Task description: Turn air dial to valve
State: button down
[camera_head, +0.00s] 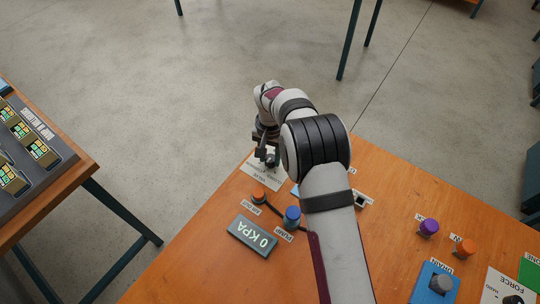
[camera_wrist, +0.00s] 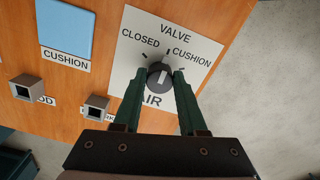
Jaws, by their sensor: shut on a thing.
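The dial (camera_wrist: 160,76) is a dark round knob with a white line on its face, at the middle of a white card (camera_wrist: 128,80) in the wrist view. The card reads VALVE at the top, CLOSED at upper left, CUSHION at upper right and AIR at the bottom. The white line runs roughly up and down the picture; I cannot tell which end points. My gripper (camera_wrist: 165,76) is shut on the dial, with a green finger on each side. In the head view my gripper (camera_head: 265,150) is over the card (camera_head: 262,175), partly hiding it.
A blue pad (camera_wrist: 65,28) labelled CUSHION and two grey square fittings (camera_wrist: 26,87) lie left of the card. In the head view, an orange button (camera_head: 259,196), a blue knob (camera_head: 292,217) and a 0 KPA display (camera_head: 252,233) are nearby. The table edge is close beyond the card.

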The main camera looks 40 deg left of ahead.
aim_at(270, 159)
dwell(0.4)
jog(key=shift+c, duration=2.3)
grip_release()
notch_tip(270, 159, up, 16)
jog(key=shift+f, duration=0.1)
